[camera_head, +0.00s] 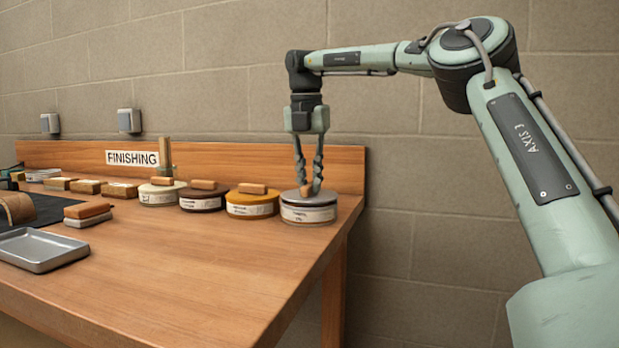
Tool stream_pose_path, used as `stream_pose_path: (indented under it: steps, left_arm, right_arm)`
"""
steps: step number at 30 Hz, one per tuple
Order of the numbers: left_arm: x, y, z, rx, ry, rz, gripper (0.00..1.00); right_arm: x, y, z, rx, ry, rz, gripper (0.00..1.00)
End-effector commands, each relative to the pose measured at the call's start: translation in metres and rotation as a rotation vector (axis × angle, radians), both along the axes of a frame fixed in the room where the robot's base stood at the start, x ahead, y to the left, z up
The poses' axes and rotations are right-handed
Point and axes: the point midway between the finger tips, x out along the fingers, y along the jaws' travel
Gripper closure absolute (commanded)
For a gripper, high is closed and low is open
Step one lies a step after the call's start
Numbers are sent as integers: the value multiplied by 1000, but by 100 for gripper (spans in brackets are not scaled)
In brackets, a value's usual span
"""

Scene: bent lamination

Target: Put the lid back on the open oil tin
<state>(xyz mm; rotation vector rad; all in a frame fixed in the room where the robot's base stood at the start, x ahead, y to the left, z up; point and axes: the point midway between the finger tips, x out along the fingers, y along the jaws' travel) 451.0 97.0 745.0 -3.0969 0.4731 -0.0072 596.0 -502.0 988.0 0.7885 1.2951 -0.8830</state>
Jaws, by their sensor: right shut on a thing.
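My right gripper (311,188) points straight down at the right end of the bench. Its fingers are shut on the wooden knob of a grey lid (322,199). The lid is level on top of a round tin (308,214) with a white label. No gap shows between lid and tin, but I cannot tell whether it is fully seated. A yellow tin (252,210), a dark brown tin (202,204) and a cream tin (160,198) stand in a row to the left, each with a wooden knob on top. My left gripper is not clearly seen.
The wooden bench (190,265) has a low backboard (250,162) with a FINISHING sign (132,158). A grey metal tray (42,252), stacked blocks (87,210) and several brushes or blocks lie left. The front right of the bench is clear.

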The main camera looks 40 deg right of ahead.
Motion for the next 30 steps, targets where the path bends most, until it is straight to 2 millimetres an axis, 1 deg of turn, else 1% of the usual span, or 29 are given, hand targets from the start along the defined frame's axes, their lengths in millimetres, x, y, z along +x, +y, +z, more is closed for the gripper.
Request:
stream_pose_path:
  steps: [9, 10, 15, 22, 27, 30]
  left_arm:
    - [0, 0, 0, 0, 0, 0, 23]
    - [0, 0, 0, 0, 0, 0, 23]
    - [0, 0, 0, 0, 0, 0, 23]
    - [0, 0, 0, 0, 0, 0, 23]
    - [0, 0, 0, 0, 0, 0, 23]
    - [0, 0, 0, 0, 0, 0, 23]
  right_arm:
    - [0, 0, 0, 0, 0, 0, 100]
    - [0, 0, 0, 0, 0, 0, 83]
    - [0, 0, 0, 0, 0, 0, 62]
    - [0, 0, 0, 0, 0, 0, 60]
    - [0, 0, 0, 0, 0, 0, 40]
    - [0, 0, 0, 0, 0, 0, 40]
